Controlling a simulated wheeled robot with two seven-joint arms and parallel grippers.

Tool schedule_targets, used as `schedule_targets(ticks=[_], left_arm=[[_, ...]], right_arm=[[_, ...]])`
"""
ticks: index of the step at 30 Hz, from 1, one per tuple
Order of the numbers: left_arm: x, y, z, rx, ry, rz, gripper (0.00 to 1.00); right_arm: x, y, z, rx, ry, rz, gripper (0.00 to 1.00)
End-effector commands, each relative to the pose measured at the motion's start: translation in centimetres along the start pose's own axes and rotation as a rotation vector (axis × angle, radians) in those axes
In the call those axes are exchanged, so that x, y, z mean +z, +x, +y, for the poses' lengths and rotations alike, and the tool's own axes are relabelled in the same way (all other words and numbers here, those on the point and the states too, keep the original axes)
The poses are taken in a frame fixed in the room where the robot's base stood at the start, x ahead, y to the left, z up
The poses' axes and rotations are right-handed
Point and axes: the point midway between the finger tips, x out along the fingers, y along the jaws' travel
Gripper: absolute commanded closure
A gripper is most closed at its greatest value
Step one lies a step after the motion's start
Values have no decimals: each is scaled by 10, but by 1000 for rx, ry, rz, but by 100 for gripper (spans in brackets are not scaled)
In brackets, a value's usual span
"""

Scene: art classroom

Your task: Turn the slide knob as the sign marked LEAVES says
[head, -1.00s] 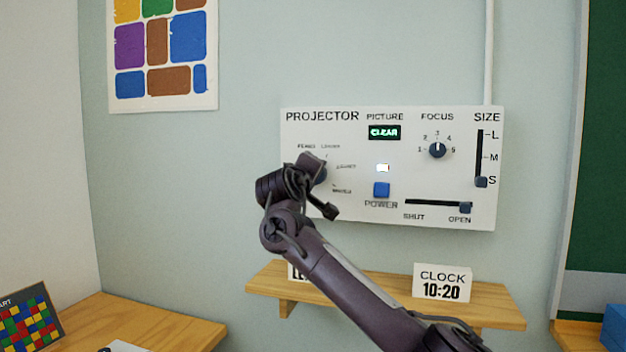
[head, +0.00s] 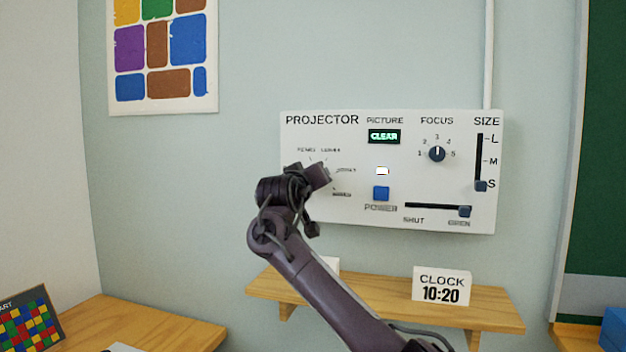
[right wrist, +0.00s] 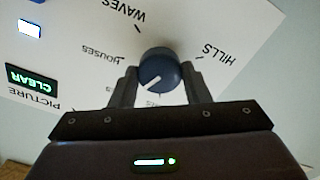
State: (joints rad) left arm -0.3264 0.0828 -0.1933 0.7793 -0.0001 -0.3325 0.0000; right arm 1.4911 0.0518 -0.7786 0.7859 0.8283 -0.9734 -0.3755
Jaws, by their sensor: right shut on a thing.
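The slide knob (right wrist: 158,68) is round and dark blue, on the left part of the white projector panel (head: 290,135). In the right wrist view, its white pointer line slants to the lower left, below HOUSES. WAVES is at the top and HILLS at the right. My right gripper (right wrist: 160,80) is shut on the knob, one finger on each side. In the head view my right gripper (head: 318,178) hides the knob. A white card (head: 331,264) on the shelf is mostly behind my right arm; its text is hidden. My left gripper is out of view.
The panel also has a focus knob (head: 437,154), a blue power button (head: 381,193), a SHUT/OPEN slider (head: 464,211), a size slider (head: 481,186) and a display reading CLEAR (head: 384,136). The wooden shelf (head: 495,305) below holds a CLOCK 10:20 card (head: 441,286).

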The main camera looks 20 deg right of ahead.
Motion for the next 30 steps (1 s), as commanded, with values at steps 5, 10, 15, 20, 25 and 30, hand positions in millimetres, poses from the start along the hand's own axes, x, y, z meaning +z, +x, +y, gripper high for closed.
schedule_targets(ticks=[5, 10, 15, 20, 25, 30], left_arm=[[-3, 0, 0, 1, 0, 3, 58], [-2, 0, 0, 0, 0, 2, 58], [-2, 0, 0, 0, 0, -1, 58], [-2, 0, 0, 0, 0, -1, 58], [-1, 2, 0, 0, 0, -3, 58], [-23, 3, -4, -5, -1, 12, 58]], right_arm=[[2, 0, -2, -2, 1, -5, 80], [3, 0, -2, -2, 0, -5, 80], [2, 0, -1, -2, 0, -4, 38], [1, 0, -1, -1, 0, -2, 36], [1, -2, -1, 0, 0, -1, 36], [3, -23, -2, 0, 2, 3, 36]])
